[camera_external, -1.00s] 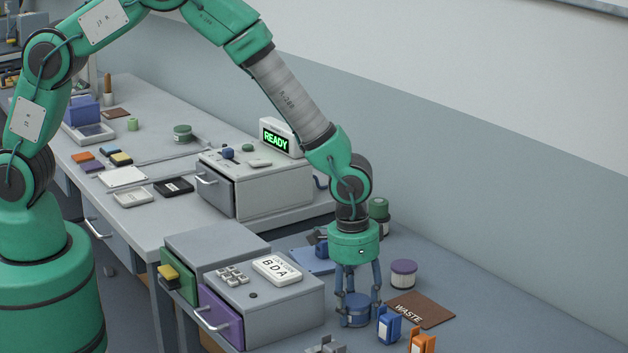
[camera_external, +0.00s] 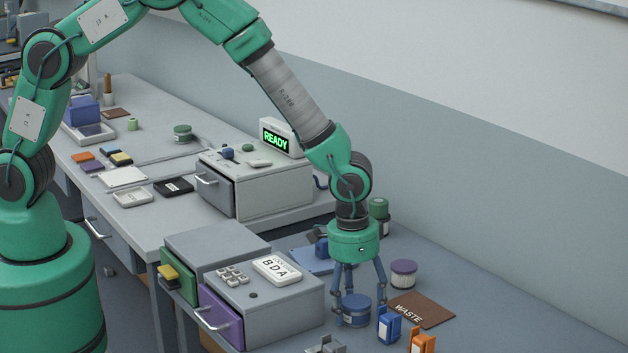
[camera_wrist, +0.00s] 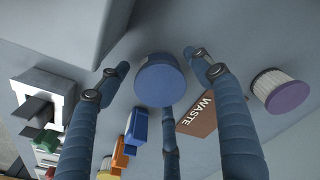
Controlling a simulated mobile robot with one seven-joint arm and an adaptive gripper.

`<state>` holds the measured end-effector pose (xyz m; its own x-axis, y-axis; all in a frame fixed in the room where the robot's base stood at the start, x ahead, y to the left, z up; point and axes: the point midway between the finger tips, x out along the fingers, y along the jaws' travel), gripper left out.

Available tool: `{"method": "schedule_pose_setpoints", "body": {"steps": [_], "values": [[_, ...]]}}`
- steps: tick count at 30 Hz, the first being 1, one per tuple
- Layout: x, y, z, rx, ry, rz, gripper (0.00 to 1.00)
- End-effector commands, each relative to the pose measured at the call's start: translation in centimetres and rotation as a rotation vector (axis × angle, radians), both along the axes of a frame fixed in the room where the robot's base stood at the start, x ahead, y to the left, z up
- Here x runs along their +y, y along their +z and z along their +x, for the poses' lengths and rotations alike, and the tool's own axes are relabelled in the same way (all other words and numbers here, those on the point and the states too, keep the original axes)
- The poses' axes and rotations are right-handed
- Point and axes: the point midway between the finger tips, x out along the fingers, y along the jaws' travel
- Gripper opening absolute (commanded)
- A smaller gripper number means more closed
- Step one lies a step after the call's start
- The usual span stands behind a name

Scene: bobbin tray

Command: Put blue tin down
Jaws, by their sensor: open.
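The blue tin (camera_external: 355,311) stands upright on the grey bench, to the right of the drawer box with the purple drawer. In the wrist view the blue tin (camera_wrist: 160,79) shows its round blue lid between my fingers. My gripper (camera_external: 358,308) is open, its fingers spread around the tin and apart from it. In the wrist view my gripper (camera_wrist: 165,85) shows three blue fingers with gaps to the tin.
A brown WASTE mat (camera_external: 421,309) lies right of the tin, with a purple-lidded tin (camera_external: 403,273) behind it. Blue (camera_external: 389,326) and orange (camera_external: 422,342) clip-like pieces stand in front. The drawer box (camera_external: 285,309) stands close on the left.

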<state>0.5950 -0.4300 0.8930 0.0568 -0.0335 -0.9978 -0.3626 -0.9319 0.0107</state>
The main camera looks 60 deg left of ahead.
Motion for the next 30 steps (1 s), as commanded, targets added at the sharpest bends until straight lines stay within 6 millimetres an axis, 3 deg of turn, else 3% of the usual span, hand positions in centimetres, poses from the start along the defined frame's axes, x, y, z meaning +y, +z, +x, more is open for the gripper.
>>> {"method": "schedule_pose_setpoints", "body": {"steps": [21, 30], "values": [[0.3, 10.1, -0.5, -0.001, 0.0, 0.0, 0.66], [0.4, 11.6, -0.7, 0.0, 0.0, 0.0, 0.66]]}}
